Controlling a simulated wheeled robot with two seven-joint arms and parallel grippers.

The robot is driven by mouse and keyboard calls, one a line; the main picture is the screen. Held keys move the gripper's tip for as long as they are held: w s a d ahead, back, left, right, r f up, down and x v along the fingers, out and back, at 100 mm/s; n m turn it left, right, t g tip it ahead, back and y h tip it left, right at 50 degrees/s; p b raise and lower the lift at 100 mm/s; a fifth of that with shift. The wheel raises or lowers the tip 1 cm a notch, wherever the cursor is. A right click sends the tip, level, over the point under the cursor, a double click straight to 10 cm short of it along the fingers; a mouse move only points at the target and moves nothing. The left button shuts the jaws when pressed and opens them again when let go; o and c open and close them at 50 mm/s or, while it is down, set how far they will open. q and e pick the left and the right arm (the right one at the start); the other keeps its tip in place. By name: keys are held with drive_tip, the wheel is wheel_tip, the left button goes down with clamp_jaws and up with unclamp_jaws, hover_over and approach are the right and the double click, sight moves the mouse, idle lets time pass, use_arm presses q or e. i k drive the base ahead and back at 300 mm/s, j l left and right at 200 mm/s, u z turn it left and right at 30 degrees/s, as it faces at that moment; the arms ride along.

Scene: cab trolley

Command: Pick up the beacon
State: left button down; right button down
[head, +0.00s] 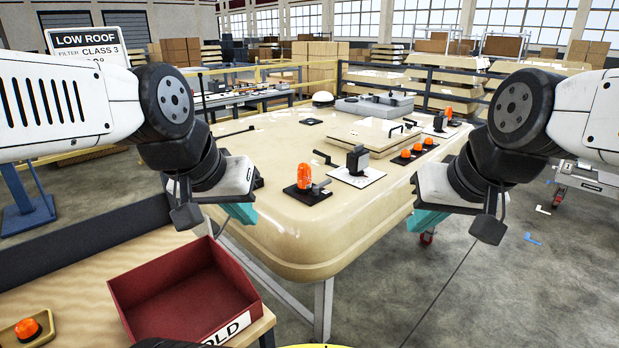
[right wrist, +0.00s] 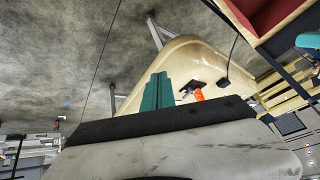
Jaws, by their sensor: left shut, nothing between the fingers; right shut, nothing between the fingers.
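An orange beacon (head: 304,176) stands upright on a dark square base near the front edge of the cream cab roof (head: 290,225). Another orange beacon (head: 28,329) sits in a yellow tray at lower left. My left gripper (head: 240,213) is shut and empty, left of the front beacon. My right gripper (head: 426,219) is shut and empty, off the roof's right side. In the right wrist view, its teal fingers (right wrist: 157,92) are together, apart from an orange beacon (right wrist: 198,94).
A red open bin (head: 130,290) with a label ending "OLD" stands on a wooden bench at lower left and looks empty. A black lever unit (head: 357,160) stands behind the front beacon. A raised hatch (head: 372,135) and a grey unit (head: 375,106) lie further back.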

sight(304, 172)
drive_tip(key=i+l+u, duration=0.15)
drive_tip(key=i+l, duration=0.15)
drive_tip(key=i+l+u, duration=0.2)
drive_tip(key=l, duration=0.35)
drive_tip(key=i+l+u, duration=0.15)
drive_tip(key=i+l, duration=0.25)
drive_tip(key=u, duration=1.05)
